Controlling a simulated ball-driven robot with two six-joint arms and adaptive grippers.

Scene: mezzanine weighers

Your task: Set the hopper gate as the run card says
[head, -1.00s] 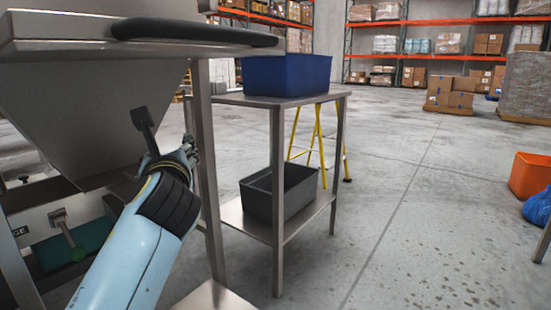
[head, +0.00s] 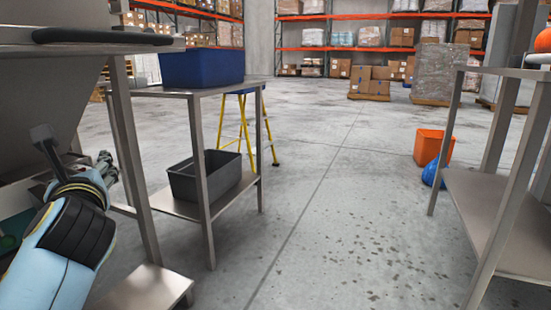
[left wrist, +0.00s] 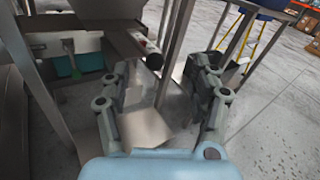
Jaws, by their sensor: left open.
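The grey metal hopper (head: 35,95) narrows downward at the left edge of the head view. My left gripper (head: 108,166) is beside its lower part, close to a steel leg. In the left wrist view the left gripper (left wrist: 163,78) is open, with nothing between its fingers. Beyond the fingers a metal bar with a dark round end (left wrist: 154,62) sticks out under the hopper. It may be the gate handle, but I cannot tell how the gate is set. I see no readable run card. My right gripper is out of view.
A steel stand (head: 195,90) holds a blue bin (head: 202,68) above and a grey bin (head: 205,174) below. A yellow stepladder (head: 243,130) stands behind. Another steel table (head: 500,215) is at right, near an orange bin (head: 433,147). The middle floor is clear.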

